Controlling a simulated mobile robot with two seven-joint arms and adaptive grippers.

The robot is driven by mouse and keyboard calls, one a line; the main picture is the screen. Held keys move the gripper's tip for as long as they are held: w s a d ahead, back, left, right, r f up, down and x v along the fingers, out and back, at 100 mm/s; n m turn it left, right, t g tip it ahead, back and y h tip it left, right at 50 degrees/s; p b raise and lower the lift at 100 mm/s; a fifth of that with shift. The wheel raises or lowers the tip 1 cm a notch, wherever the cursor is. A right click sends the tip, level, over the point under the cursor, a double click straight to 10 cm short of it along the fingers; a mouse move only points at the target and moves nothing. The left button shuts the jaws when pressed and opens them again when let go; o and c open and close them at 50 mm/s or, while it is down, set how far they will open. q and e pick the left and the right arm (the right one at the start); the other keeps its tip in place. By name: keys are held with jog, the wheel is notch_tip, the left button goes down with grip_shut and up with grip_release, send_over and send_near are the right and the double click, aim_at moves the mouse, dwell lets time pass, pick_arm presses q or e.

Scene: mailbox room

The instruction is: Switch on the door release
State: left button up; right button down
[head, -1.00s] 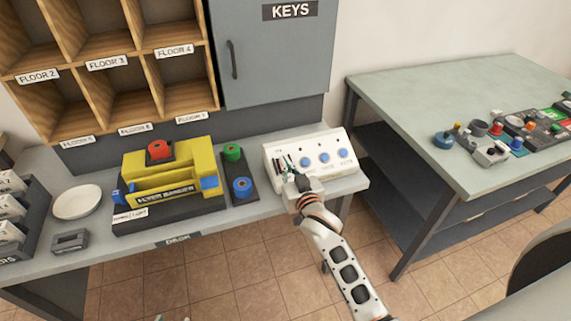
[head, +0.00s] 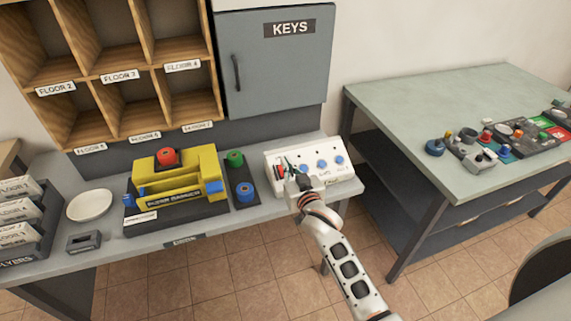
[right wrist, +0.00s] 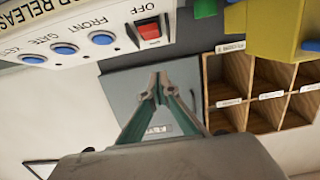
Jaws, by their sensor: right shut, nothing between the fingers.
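The white door release box (head: 342,172) stands at the right end of the shelf in the head view. It has a row of blue buttons and a red rocker switch (head: 281,171) at its left. In the right wrist view the red switch (right wrist: 149,31) sits in a dark frame beside the word OFF on the box (right wrist: 105,15). Its position is unclear. My right gripper (right wrist: 158,80) is shut and empty, its fingertips apart from the switch in that view. In the head view the right gripper (head: 293,178) is in front of the box's left part. My left gripper is not in view.
A yellow device (head: 180,165) and a dark block with green and blue knobs (head: 243,178) stand left of the box. A grey KEYS cabinet (head: 285,70) hangs behind. A green-topped table (head: 440,95) with several small parts is on the right.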

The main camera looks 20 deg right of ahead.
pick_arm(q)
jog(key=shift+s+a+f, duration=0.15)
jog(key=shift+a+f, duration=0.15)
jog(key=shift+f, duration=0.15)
pick_arm(e)
jog(key=s+r, duration=0.4)
jog(key=s, duration=0.4)
jog(key=shift+d+r, duration=0.15)
jog(key=shift+r, duration=0.05)
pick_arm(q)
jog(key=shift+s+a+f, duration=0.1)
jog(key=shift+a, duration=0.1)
pick_arm(e)
jog(key=shift+s+f, duration=0.1)
